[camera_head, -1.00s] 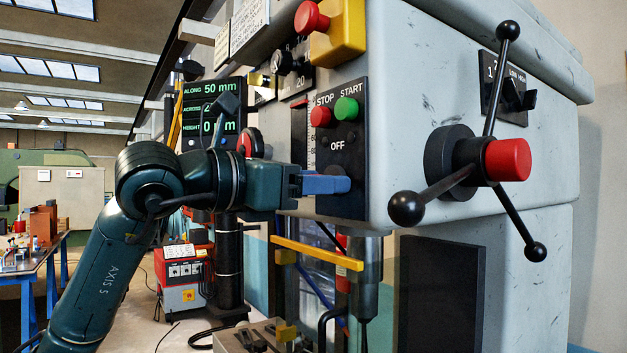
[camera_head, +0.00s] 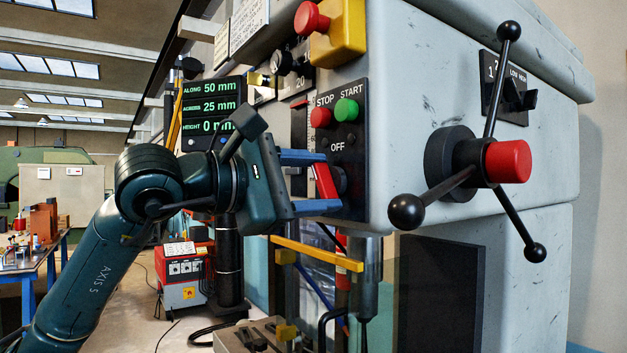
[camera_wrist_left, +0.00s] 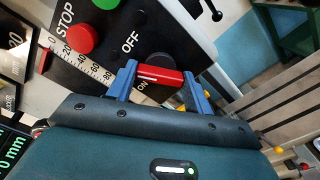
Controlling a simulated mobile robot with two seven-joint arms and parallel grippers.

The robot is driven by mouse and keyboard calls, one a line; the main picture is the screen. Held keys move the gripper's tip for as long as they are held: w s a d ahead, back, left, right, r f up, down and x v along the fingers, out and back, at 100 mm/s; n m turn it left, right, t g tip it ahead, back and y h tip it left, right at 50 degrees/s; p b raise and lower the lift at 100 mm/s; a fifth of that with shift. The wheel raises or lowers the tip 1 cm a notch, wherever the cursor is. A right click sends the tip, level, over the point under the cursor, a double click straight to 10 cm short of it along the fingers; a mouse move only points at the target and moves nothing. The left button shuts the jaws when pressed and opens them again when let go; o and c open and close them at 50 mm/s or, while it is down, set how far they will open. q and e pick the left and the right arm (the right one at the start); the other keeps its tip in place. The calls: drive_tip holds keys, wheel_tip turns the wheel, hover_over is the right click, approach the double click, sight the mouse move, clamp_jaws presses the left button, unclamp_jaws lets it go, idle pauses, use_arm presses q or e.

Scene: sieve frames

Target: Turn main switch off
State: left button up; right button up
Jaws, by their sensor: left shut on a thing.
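The main switch is a red bar handle (camera_head: 325,182) on a dark round knob (camera_head: 340,179), low on the black panel (camera_head: 356,100) under the OFF label. The handle stands nearly upright, leaning slightly, in the head view. My left gripper (camera_head: 314,182) is at the panel with one blue finger above the handle and one below, shut on its two ends. In the left wrist view the red handle (camera_wrist_left: 162,75) spans between the blue fingers (camera_wrist_left: 159,82), and part of an ON label shows beside it. My right gripper is in neither view.
Red STOP (camera_head: 321,117) and green START (camera_head: 346,110) buttons sit above the switch. A red button on a yellow box (camera_head: 338,31) is higher up. A three-armed lever wheel (camera_head: 480,163) juts out at the right. A yellow bar (camera_head: 317,253) lies below the gripper.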

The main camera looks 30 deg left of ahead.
use_arm(q)
drive_tip(key=m, duration=0.5)
drive_tip(key=shift+m, duration=0.4)
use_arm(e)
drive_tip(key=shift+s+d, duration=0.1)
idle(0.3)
use_arm(q)
drive_tip(key=o, duration=1)
drive_tip(key=b+v, duration=0.4)
drive_tip(key=v, duration=0.9)
drive_tip(key=shift+s, duration=0.1)
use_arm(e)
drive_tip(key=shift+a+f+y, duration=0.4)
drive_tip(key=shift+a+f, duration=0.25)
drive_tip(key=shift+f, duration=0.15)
